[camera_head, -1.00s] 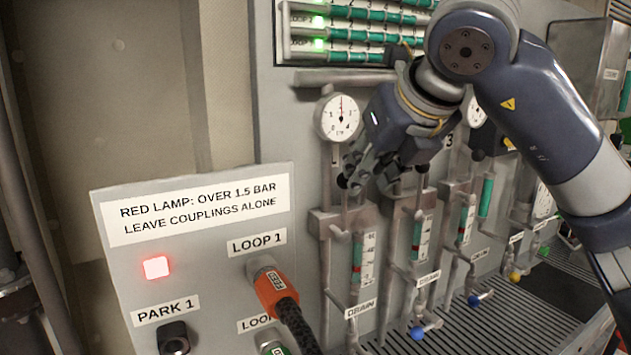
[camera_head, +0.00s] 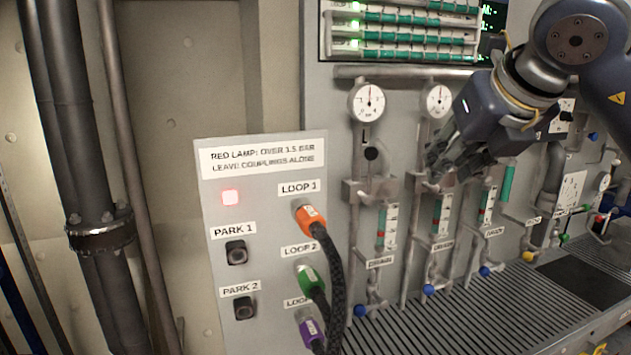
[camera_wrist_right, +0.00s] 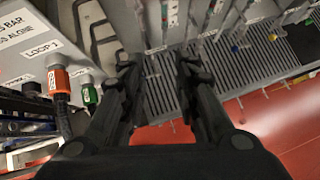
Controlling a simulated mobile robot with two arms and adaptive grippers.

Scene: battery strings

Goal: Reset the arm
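My right gripper (camera_head: 447,165) comes in from the upper right in the head view, in front of the second valve column below a round gauge (camera_head: 438,100). In the right wrist view its two fingers (camera_wrist_right: 160,62) stand apart with nothing between them, pointing at the wall equipment above a slatted grate. My left gripper is in neither view. The coupling panel (camera_head: 262,225) stands left of the right gripper, with a lit red lamp (camera_head: 231,197). An orange coupling (camera_head: 312,217) sits at LOOP 1, a green one (camera_head: 310,279) at LOOP 2, and a purple one (camera_head: 311,328) below.
Another gauge (camera_head: 367,102) sits above a valve with a black knob (camera_head: 371,153). Drain pipes with blue knobs (camera_head: 429,290) stick out over the grate (camera_head: 490,310). Dark pipes (camera_head: 75,150) run along the left wall. PARK 1 (camera_head: 236,252) and PARK 2 (camera_head: 243,308) sockets are empty.

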